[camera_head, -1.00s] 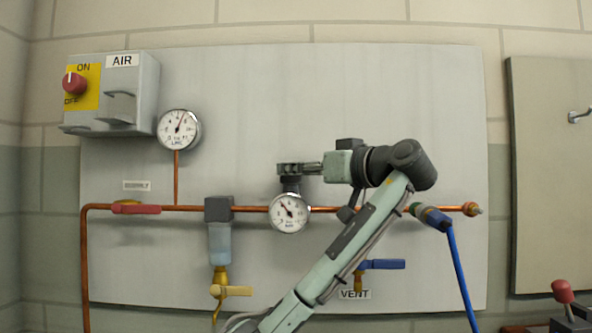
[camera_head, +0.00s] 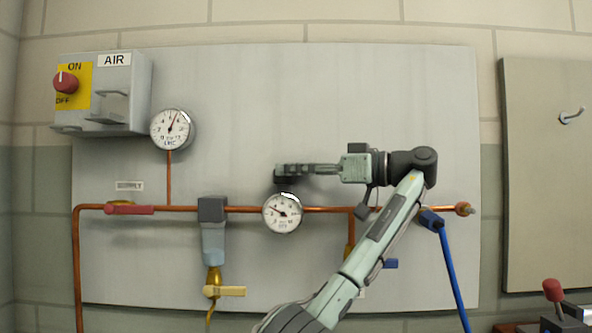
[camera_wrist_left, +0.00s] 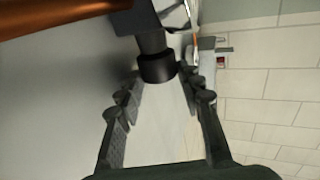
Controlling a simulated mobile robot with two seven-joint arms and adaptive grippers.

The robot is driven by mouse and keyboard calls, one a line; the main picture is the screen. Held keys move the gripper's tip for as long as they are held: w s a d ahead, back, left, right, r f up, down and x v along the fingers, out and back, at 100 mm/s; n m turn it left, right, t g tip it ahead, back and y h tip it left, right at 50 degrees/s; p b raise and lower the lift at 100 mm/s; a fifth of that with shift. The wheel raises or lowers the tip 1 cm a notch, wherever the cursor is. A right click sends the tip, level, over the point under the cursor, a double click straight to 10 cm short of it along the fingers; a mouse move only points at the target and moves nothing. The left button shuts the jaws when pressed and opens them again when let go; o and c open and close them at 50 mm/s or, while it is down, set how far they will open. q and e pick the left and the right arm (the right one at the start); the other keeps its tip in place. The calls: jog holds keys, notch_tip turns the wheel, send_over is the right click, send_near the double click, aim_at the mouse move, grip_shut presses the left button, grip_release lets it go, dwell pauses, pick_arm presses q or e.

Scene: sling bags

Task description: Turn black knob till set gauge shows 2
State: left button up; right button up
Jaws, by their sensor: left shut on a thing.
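The black knob (camera_head: 288,181) sits just above the set gauge (camera_head: 283,212) on the copper pipe, mostly hidden by my fingers. In the left wrist view the knob (camera_wrist_left: 157,68) is between the fingertips. My left gripper (camera_head: 284,171) reaches in from the right and is shut on the knob; the wrist view shows its two fingers (camera_wrist_left: 164,82) at either side. The set gauge has a white round dial; its needle points left and slightly up, but its numbers are too small to read surely. My right gripper is not in view.
A second gauge (camera_head: 171,129) stands on a riser at upper left, beside the AIR box with a red switch (camera_head: 66,82). A red supply handle (camera_head: 128,210), a filter (camera_head: 213,240) with a yellow valve (camera_head: 225,291) and a blue hose (camera_head: 452,275) are nearby. My arm partly hides the blue vent handle (camera_head: 391,263).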

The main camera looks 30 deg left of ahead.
pick_arm(q)
jog(key=o, duration=1.2)
jog(key=shift+a, duration=0.1)
jog(key=shift+c, duration=0.2)
jog(key=w+d, duration=0.1)
jog(key=d, duration=0.7)
jog(key=shift+w, duration=0.1)
